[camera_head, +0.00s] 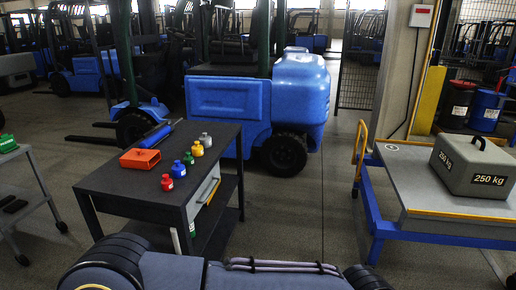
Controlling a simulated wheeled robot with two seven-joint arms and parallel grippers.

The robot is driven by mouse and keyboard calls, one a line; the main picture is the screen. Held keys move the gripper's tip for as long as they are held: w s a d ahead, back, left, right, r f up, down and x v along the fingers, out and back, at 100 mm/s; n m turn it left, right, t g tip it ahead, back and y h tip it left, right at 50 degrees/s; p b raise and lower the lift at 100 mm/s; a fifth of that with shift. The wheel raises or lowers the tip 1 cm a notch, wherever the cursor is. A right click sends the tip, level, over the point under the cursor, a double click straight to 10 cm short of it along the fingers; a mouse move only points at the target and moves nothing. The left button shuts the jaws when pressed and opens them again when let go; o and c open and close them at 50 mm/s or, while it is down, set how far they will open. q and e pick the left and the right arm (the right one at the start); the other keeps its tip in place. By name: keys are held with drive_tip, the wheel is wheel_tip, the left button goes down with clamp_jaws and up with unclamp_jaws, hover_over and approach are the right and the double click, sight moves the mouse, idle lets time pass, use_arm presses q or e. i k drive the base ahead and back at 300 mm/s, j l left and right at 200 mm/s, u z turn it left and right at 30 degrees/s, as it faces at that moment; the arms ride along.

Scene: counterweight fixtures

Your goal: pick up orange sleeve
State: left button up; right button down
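An orange block-like piece (140,159), the only orange thing on the dark work table (110,181), lies near the table's left side. It looks like the sleeve, though its hollow shape is too small to make out. A blue cylinder with a dark thin end (157,136) lies just behind it. Several small knobbed weights stand in a row to its right: red (167,183), blue (178,170), yellow (197,149) and grey (205,140). Neither of my grippers shows; only dark grey parts of my own body cross the bottom edge.
A blue forklift (225,100) stands close behind the table. A blue-framed cart (420,181) at the right carries a grey 250 kg weight (470,168). A small trolley (38,176) stands at the left. The floor between table and cart is clear.

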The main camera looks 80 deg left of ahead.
sight(137, 159)
drive_tip(key=u, duration=3.75)
drive_tip(key=i+l+u, duration=0.1)
drive_tip(key=i+l, duration=0.55)
drive_tip(key=i+l+u, duration=0.15)
drive_tip(key=i+l, duration=0.15)
drive_tip(key=l, duration=0.2)
drive_tip(key=i+l, duration=0.3)
drive_tip(key=l, duration=0.15)
drive_tip(key=i+l+u, duration=0.15)
drive_tip(key=i+l, duration=0.15)
drive_tip(key=i+l+u, duration=0.1)
drive_tip(key=i+l, duration=0.15)
drive_tip(key=l, duration=0.35)
